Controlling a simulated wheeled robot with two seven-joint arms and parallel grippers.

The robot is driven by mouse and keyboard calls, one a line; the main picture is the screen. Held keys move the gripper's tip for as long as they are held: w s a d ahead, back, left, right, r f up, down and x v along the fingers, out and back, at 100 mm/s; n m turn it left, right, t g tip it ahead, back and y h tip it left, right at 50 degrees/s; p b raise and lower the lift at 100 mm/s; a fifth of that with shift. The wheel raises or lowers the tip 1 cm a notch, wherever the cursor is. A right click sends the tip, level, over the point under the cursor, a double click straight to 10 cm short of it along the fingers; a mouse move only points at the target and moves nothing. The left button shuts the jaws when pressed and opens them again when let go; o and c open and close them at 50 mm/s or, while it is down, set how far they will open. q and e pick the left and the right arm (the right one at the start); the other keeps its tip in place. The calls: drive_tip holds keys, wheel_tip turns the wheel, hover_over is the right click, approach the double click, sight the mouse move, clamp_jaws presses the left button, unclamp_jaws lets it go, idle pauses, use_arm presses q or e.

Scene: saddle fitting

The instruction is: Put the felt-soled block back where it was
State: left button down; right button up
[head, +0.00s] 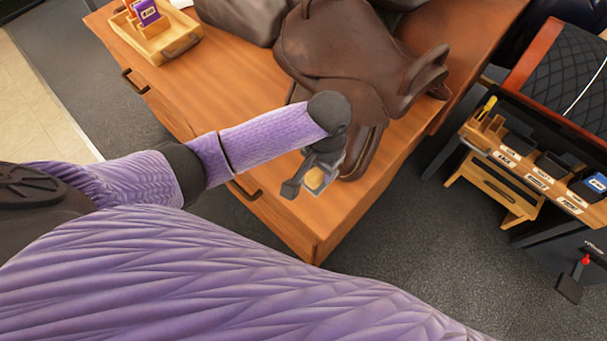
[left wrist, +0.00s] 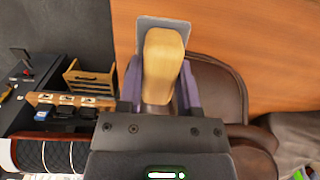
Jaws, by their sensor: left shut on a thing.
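The felt-soled block (head: 314,179) has a pale wooden grip. In the left wrist view its wooden grip (left wrist: 163,65) stands between my fingers, with a flat grey sole (left wrist: 148,24) at its far end. My left gripper (head: 303,184) is shut on the block, near the front edge of the wooden cabinet top. The brown leather saddle (head: 345,50) lies on the cabinet just behind my left gripper; its flap hangs close beside the block. I cannot tell whether the block touches the cabinet or the saddle. My right gripper is not in view.
The wooden cabinet (head: 225,85) has clear top to the left of the saddle. A wooden tray (head: 165,45) with a purple box stands at its far left. At the right, a bench (head: 480,140) carries labelled dark bins, with a small wooden stand (head: 490,190) below.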

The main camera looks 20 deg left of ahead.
use_arm(q)
drive_tip(key=f+b, duration=0.1)
drive_tip(key=f, duration=0.2)
drive_tip(key=f+b, duration=0.2)
drive_tip(key=f, duration=0.2)
drive_tip(key=f+b, duration=0.2)
drive_tip(key=f, duration=0.2)
drive_tip(key=shift+s+f, duration=0.25)
drive_tip(key=shift+s, duration=0.1)
drive_tip(key=shift+r, duration=0.2)
drive_tip(key=shift+f, duration=0.2)
drive_tip(key=shift+c, duration=1.4)
unclamp_jaws()
drive_tip(key=r+p, duration=0.5)
drive_tip(key=r, duration=0.6)
drive_tip(key=shift+w+r, duration=0.2)
drive_tip(key=shift+d+r+p, duration=0.1)
drive_tip(key=shift+r+p, duration=0.25)
drive_tip(key=shift+r, duration=0.2)
